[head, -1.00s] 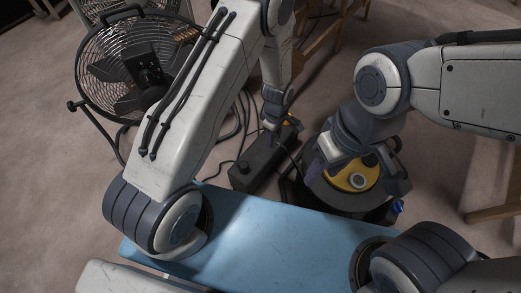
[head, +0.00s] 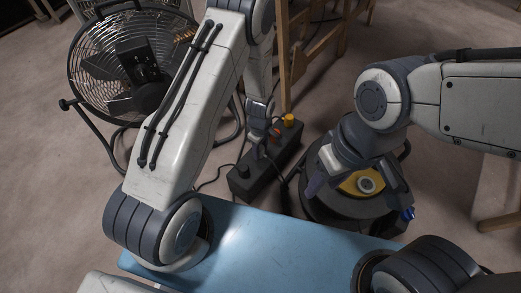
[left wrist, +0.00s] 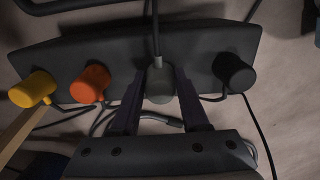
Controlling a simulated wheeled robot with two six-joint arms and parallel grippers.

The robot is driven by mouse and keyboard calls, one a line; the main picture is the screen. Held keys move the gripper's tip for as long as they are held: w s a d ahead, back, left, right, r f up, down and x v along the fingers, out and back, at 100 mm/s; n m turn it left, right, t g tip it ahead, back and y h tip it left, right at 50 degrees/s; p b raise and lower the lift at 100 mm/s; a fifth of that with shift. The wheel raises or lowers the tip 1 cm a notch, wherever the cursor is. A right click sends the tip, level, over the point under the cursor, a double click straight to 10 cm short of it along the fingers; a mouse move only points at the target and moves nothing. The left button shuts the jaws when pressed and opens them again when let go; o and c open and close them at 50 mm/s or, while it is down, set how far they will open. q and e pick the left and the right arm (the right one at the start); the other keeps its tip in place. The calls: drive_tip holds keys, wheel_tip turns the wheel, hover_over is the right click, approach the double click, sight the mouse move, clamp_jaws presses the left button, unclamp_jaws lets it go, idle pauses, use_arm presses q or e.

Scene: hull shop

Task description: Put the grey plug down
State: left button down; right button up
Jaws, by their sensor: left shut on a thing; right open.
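The grey plug (left wrist: 160,86) is between the fingers of my left gripper (left wrist: 160,95) in the left wrist view. The gripper is shut on it, with a finger on each side. The plug is over the black power strip (left wrist: 215,41), between an orange plug (left wrist: 90,84) and a black plug (left wrist: 233,72); I cannot tell whether it is seated in a socket. In the head view my left gripper (head: 258,142) is over the middle of the strip (head: 243,184) and hides the grey plug. My right gripper (head: 350,186) is open and empty above the vacuum cleaner.
A yellow plug (left wrist: 33,89) is at the strip's far end. A round vacuum cleaner (head: 335,207) with a yellow top stands right of the strip. A floor fan (head: 125,65) stands at the left, and a wooden chair (head: 310,50) behind. Loose cables lie around the strip.

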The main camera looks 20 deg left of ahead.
use_arm(q)
drive_tip(key=shift+f, duration=0.3)
drive_tip(key=shift+c, duration=2)
unclamp_jaws()
wheel_tip(320, 180, up, 13)
drive_tip(key=p, duration=0.8)
wheel_tip(320, 180, up, 7)
drive_tip(key=m, duration=0.4)
hover_over(261, 148)
drive_tip(key=s+d, duration=0.2)
drive_tip(key=d, duration=0.2)
drive_tip(key=s+d+r+m, duration=0.3)
drive_tip(key=s+r+m, duration=0.2)
drive_tip(key=r, duration=0.3)
drive_tip(key=s+d+r+m+h, duration=0.1)
drive_tip(key=s+r+m, duration=1)
drive_tip(key=s, duration=0.4)
drive_tip(key=shift+s+r+m, duration=0.15)
drive_tip(key=shift+s+m, duration=0.25)
drive_tip(key=shift+m, duration=0.1)
